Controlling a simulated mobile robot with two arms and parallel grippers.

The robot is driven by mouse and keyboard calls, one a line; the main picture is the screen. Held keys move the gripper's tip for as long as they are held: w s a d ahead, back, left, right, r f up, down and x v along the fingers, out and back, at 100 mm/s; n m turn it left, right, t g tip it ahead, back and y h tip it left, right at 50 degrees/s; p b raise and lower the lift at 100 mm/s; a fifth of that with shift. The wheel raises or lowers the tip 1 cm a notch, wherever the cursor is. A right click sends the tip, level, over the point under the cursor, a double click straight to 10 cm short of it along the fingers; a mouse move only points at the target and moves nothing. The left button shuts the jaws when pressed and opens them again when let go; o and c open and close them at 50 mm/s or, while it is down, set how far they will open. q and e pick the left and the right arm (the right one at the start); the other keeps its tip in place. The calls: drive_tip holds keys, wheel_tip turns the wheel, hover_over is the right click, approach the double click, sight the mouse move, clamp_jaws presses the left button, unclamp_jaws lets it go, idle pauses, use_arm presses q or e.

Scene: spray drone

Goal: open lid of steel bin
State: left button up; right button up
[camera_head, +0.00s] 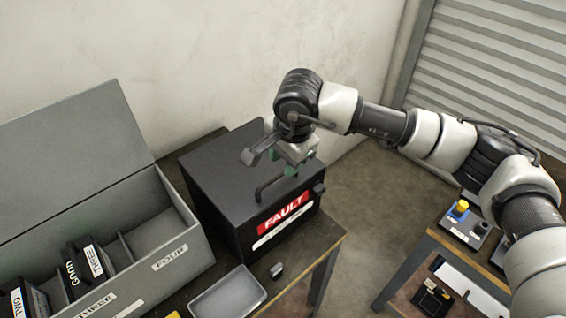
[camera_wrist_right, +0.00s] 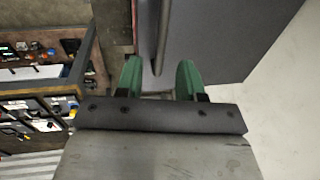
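The steel bin appears to be the black box (camera_head: 222,185) with a red "FAULT" label on its front. Its lid is shut, and a dark bar handle (camera_head: 265,190) stands at the lid's front edge. My right gripper (camera_head: 283,165) is above the lid, close to the handle. In the right wrist view its green fingers (camera_wrist_right: 160,76) are apart with nothing held. The handle bar (camera_wrist_right: 164,35) shows just beyond the fingertips, roughly in line with the gap; contact cannot be told. The lid also shows in that view (camera_wrist_right: 225,35). My left gripper is out of view.
A grey compartment box (camera_head: 185,232) with its lid raised stands at left, holding labelled black items. A grey tray (camera_head: 228,295) lies in front of the bin. A second table (camera_head: 420,262) with small devices stands at right. A wall is behind.

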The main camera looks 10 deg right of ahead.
sight(282, 173)
drive_tip(key=shift+w+a+f+p, duration=0.15)
drive_tip(key=shift+f, duration=0.7)
drive_tip(key=shift+w+a+f+p, duration=0.1)
drive_tip(key=shift+f+p, duration=0.05)
drive_tip(key=shift+f, duration=0.65)
clamp_jaws()
